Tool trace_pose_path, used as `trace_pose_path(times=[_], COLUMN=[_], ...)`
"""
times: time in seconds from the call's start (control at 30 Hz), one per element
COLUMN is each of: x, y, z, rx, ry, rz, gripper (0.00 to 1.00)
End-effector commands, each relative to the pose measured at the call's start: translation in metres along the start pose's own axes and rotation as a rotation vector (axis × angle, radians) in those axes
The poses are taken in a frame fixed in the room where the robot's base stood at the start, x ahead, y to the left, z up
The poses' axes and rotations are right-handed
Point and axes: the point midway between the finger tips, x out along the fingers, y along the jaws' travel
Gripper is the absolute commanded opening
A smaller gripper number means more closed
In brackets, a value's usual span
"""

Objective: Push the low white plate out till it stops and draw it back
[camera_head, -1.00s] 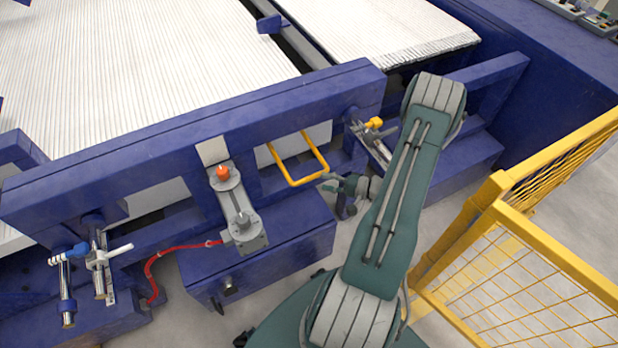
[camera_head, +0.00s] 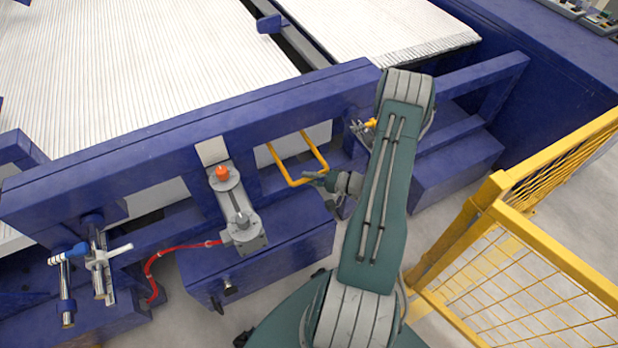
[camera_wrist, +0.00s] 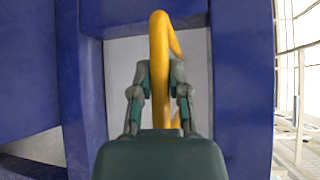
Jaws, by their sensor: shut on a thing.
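The low white plate (camera_head: 318,134) shows through an opening in the blue frame, with a yellow U-shaped handle (camera_head: 274,156) standing out from it. My gripper (camera_head: 312,178) is at the outer bar of the handle, near its right corner. In the wrist view the plate (camera_wrist: 122,70) fills the opening behind the handle (camera_wrist: 158,40). My gripper (camera_wrist: 160,75) has one finger on each side of the yellow bar and is shut on it.
Blue frame posts (camera_wrist: 243,90) stand close on both sides of the opening. A cylinder with an orange cap (camera_head: 222,172) is left of the handle. A yellow-knobbed clamp (camera_head: 370,124) is right of it. A yellow mesh fence (camera_head: 530,250) stands at the right.

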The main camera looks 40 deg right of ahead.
Motion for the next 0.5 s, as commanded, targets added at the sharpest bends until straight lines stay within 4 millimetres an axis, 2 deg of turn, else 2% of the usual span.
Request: trace_pose_path(times=[0.17, 0.4, 0.5], x=[0.009, 0.047, 0.057], y=[0.001, -0.009, -0.012], z=[-0.008, -0.046, -0.056], rx=[-0.002, -0.001, 0.000], ry=[-0.002, 0.000, 0.001], rz=[0.007, 0.008, 0.009], gripper=[0.00, 0.00, 0.00])
